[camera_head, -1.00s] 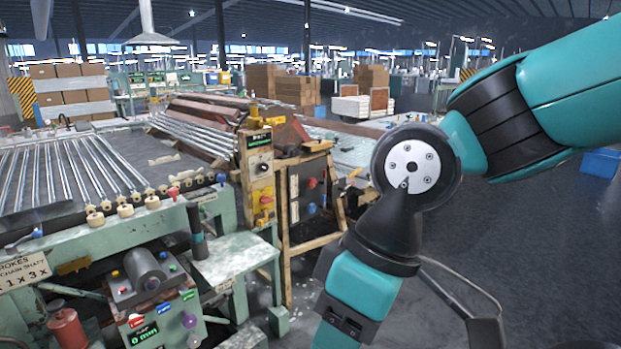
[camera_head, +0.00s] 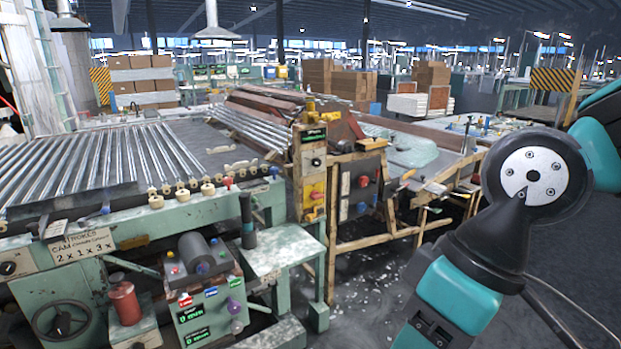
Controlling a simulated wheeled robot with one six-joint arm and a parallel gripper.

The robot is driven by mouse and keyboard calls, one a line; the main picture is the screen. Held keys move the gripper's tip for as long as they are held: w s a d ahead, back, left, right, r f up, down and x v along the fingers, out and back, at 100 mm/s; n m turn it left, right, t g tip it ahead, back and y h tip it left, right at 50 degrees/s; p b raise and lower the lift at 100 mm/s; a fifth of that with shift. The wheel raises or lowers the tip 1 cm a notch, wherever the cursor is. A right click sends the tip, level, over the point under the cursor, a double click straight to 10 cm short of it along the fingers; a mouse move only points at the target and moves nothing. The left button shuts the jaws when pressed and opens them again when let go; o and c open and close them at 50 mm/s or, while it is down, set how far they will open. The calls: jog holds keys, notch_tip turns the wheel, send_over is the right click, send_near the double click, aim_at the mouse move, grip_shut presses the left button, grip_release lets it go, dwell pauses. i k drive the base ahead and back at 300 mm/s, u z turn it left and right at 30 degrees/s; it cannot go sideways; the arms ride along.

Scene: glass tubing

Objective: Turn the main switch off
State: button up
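I cannot tell for sure which control is the main switch. A narrow control box (camera_head: 313,165) stands upright at the right end of the tube machine, with a green-lit display, a dark knob and yellow and red plates. Just right of it, a dark panel (camera_head: 362,187) on a wooden frame carries red and blue knobs. A lower green console (camera_head: 205,300) has a grey cylinder on top, labelled colored buttons and green displays. My teal and black arm is at the right, apart from all of these. My gripper is outside the picture.
The machine bed (camera_head: 100,158) with rows of glass tubes fills the left. A small pale green table (camera_head: 283,248) stands in front of the control box. A wooden-framed bench (camera_head: 440,185) extends behind to the right. Dark floor (camera_head: 370,310) is open between the small table and my arm.

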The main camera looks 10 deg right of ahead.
aim_at(314, 195)
jog(key=z, duration=0.6)
jog(key=i, duration=1.4)
jog(key=u, duration=0.8)
